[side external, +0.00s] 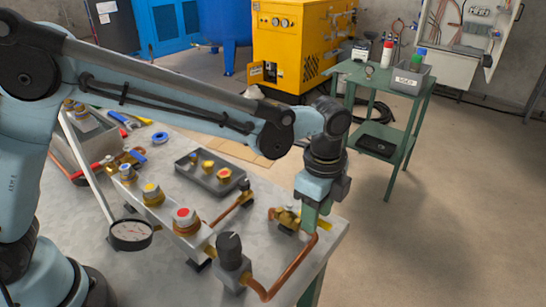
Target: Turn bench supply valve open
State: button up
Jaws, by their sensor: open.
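A brass valve (285,216) with a yellow lever sits on copper pipe near the right edge of the grey bench (275,280); it looks like the bench supply valve. Part of the yellow lever (322,225) shows to the right of my gripper's fingers, and its middle is hidden behind them. My gripper (309,222) points down at the valve and is open. Its fingers overlap the lever in the picture; I cannot tell whether they touch it or straddle it.
A copper pipe (290,275) loops along the bench's front right, beside a black-capped fitting (230,250). Knobbed valves and a gauge (131,234) stand to the left. A small tray (211,181) with brass fittings lies behind. A green trolley (398,130) stands farther back.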

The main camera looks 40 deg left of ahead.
notch_tip(320, 180, up, 12)
dwell(0.6)
jog(key=s+a+r+n+t+h, duration=0.1)
jog(key=s+a+n+t, duration=0.25)
jog(key=a+n, duration=0.75)
jog(key=s+a+f+n+t, duration=0.2)
jog(key=s+a+f+n, duration=0.1)
jog(key=a, duration=0.3)
jog(key=s+a+f+n+t+y, duration=0.1)
jog(key=s+a+f+n, duration=0.2)
jog(key=a, duration=0.3)
jog(key=shift+s+a+n+t, duration=0.15)
jog(key=shift+s+n+t, duration=0.2)
jog(key=shift+s+n, duration=0.35)
